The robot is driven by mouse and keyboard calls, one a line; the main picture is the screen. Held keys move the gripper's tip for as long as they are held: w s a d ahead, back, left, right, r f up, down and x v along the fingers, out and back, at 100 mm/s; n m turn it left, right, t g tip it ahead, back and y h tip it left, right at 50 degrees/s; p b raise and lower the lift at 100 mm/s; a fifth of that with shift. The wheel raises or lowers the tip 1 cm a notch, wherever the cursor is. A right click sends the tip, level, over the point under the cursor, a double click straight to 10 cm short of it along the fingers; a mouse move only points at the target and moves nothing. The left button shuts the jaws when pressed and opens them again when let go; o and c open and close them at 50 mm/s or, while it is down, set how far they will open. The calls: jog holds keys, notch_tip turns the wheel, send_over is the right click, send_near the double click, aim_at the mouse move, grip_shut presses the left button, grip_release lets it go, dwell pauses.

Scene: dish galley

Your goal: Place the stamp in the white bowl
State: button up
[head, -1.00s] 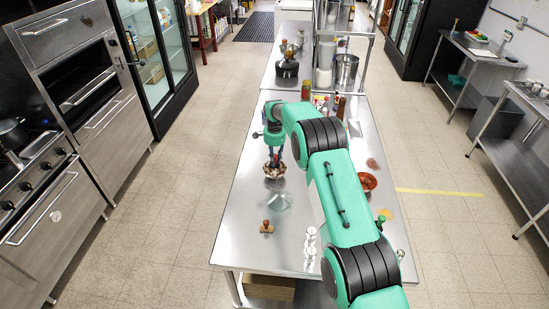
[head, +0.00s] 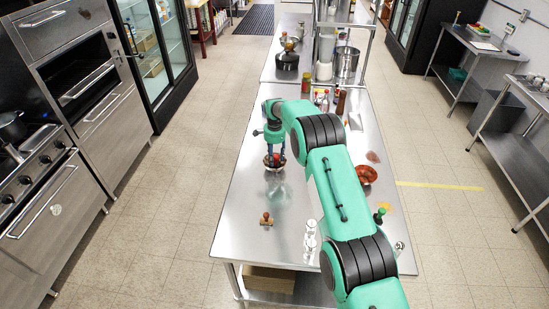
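My gripper (head: 275,154) points down over a small bowl on the steel table, its two fingers spread apart. The bowl (head: 275,167) shows a pale and brown rim; I cannot tell whether it is the white bowl. Something small and reddish-dark shows between the fingertips, at or in the bowl, too small to identify. A stamp-like piece with a reddish-brown knob (head: 267,219) stands on the table nearer to me, apart from the gripper. A similar piece with a green knob (head: 380,215) stands at the right edge, beyond my arm.
A faint clear glass dish (head: 279,193) lies just in front of the bowl. Shiny shakers (head: 310,240) stand near the front edge. A red-orange bowl (head: 366,175) sits right of my arm. Bottles and jars (head: 322,98) stand at the back. The table's left front is clear.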

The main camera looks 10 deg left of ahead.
aim_at(275, 156)
jog(key=shift+r, duration=0.1)
dwell(0.6)
jog(key=shift+r+p, duration=0.7)
jog(key=shift+r, duration=2.7)
